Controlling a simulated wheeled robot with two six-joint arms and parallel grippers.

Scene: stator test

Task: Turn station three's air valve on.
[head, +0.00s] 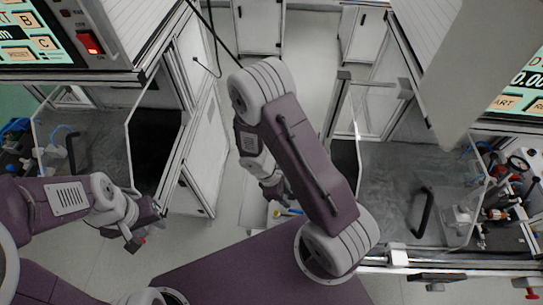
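I cannot make out for certain which part is station three's air valve, and no station number is readable. A round pressure gauge (518,163) sits among fittings and tubing behind the clear guard at the right bench. A small red part (531,293) shows at the bottom right corner. My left gripper (146,227) is at the lower left, in front of the left bench; its finger gap is unclear. My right gripper (276,190) hangs in the middle, partly behind my own arm, over a small light surface; its fingers are too small to judge.
A clear guard with a dark handle (422,211) covers the right bench. The left bench has a similar guard (90,150) and blue tubing (14,128). A control panel with a red switch (89,42) is at the upper left. Open floor (300,110) lies between the benches.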

